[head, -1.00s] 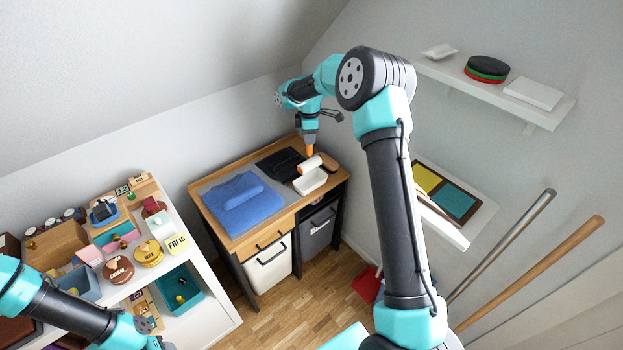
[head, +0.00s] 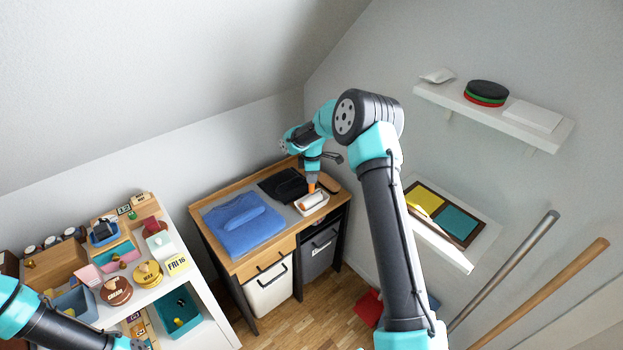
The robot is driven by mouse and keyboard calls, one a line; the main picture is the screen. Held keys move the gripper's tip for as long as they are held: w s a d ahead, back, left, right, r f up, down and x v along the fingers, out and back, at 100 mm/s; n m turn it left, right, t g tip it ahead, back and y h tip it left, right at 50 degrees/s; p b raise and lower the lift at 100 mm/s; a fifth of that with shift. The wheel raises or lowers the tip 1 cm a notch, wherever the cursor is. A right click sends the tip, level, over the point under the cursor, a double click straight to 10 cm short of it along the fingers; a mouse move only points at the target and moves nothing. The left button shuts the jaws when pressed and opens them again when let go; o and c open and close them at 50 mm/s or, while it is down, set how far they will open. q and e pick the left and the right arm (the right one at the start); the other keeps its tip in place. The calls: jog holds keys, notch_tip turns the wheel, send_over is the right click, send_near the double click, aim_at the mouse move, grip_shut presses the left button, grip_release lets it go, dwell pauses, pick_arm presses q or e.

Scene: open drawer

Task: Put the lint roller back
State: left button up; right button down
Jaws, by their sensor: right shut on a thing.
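The lint roller (head: 313,200) has a white roll and an orange handle. It lies low in the white tray (head: 322,209) on the wooden dresser top, within or just at the tray's rim; whether it touches the tray floor I cannot tell. My right gripper (head: 312,185) points down over the tray and is shut on the orange handle. My left arm comes in at the lower left, and its gripper is cut off or hidden at the picture's bottom edge.
A folded blue garment (head: 240,224) and a black folded garment (head: 283,185) lie left of the tray. A brown brush (head: 328,182) lies behind it. A crowded white shelf (head: 200,290) stands at left. A wall shelf (head: 530,136) is at right.

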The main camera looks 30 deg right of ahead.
jog(key=shift+f, duration=0.75)
jog(key=c, duration=0.9)
grip_release()
jog(key=shift+c, duration=0.2)
jog(key=shift+r, duration=0.15)
notch_tip(320, 180, up, 12)
jog(key=shift+r, duration=0.1)
